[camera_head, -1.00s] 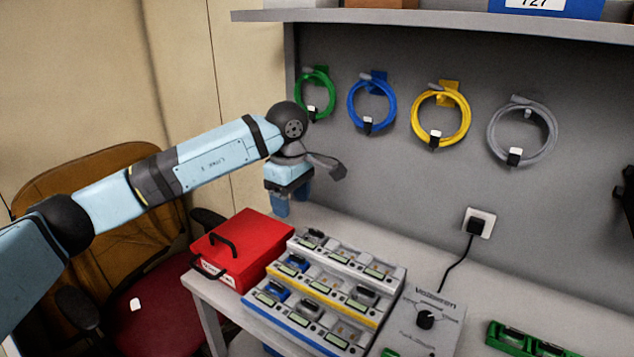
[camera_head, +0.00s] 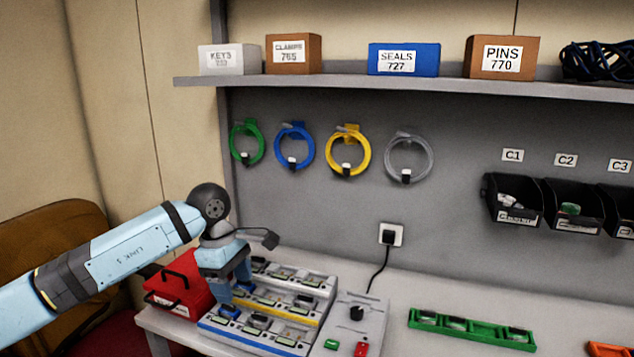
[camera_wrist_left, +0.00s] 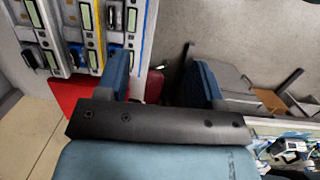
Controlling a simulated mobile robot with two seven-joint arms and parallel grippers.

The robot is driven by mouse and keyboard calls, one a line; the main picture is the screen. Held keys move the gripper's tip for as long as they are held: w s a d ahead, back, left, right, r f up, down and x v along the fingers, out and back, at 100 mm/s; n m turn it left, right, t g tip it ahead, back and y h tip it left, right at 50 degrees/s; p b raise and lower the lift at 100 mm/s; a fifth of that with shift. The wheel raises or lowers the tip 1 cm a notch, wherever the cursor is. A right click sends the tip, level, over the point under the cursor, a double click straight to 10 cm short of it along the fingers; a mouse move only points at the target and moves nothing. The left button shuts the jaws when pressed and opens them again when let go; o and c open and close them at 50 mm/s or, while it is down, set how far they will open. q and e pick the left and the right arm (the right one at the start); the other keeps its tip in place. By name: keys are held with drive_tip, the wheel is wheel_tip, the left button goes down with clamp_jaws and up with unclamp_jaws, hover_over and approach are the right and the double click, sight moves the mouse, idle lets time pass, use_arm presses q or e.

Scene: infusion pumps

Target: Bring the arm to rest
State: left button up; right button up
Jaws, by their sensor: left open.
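My left gripper (camera_head: 233,298) hangs from the light blue left arm, pointing down in the head view. It shows in front of the left side of the tiered pump rack (camera_head: 318,338) and next to the red box (camera_head: 183,276). In the left wrist view its two blue fingers (camera_wrist_left: 160,82) stand well apart with nothing between them. The rack shows at the upper left of that view, with a strip of the red box below it. I cannot tell the gripper's exact height above the rack. My right gripper is in neither view.
A grey box with a dial (camera_head: 357,312) stands right of the rack, near a wall socket (camera_head: 390,235). A green tray (camera_head: 470,330) lies further right. Coiled cables hang on the back panel, below a shelf (camera_head: 400,88) of boxes. Black bins (camera_head: 515,205) hang at right.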

use_arm(q)
drive_tip(key=s+d+f+n+g+h+p, duration=0.1)
drive_tip(key=s+d+n+h+p, duration=0.1)
drive_tip(key=s+d+n+h, duration=0.5)
drive_tip(key=s+d+f+n+g+h+p, duration=0.2)
drive_tip(key=s+d+h, duration=0.3)
drive_tip(key=d+h, duration=0.4)
drive_tip(key=s+a+f+n+t+y+p, duration=0.1)
drive_tip(key=a+f+n+t+y+p, duration=0.3)
drive_tip(key=n+t, duration=0.9)
drive_tip(key=s+a+f+n+t+y, duration=0.2)
drive_tip(key=a+n+t, duration=0.4)
drive_tip(key=n, duration=1.2)
drive_tip(key=s+a+f+n+g+y+p, duration=0.1)
drive_tip(key=s+a+f+n+g+y, duration=0.1)
drive_tip(key=s+a+f+n+y, duration=0.2)
drive_tip(key=s+a+f+n+g+y+p, duration=0.1)
drive_tip(key=s+a+f+n+y, duration=0.4)
drive_tip(key=s+f+n, duration=0.6)
drive_tip(key=shift+s+a+f+g+p, duration=0.2)
drive_tip(key=shift+s+f+g+p, duration=0.25)
drive_tip(key=shift+g, duration=0.45)
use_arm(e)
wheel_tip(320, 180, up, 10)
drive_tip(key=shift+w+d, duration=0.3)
use_arm(q)
drive_tip(key=shift+r, duration=0.1)
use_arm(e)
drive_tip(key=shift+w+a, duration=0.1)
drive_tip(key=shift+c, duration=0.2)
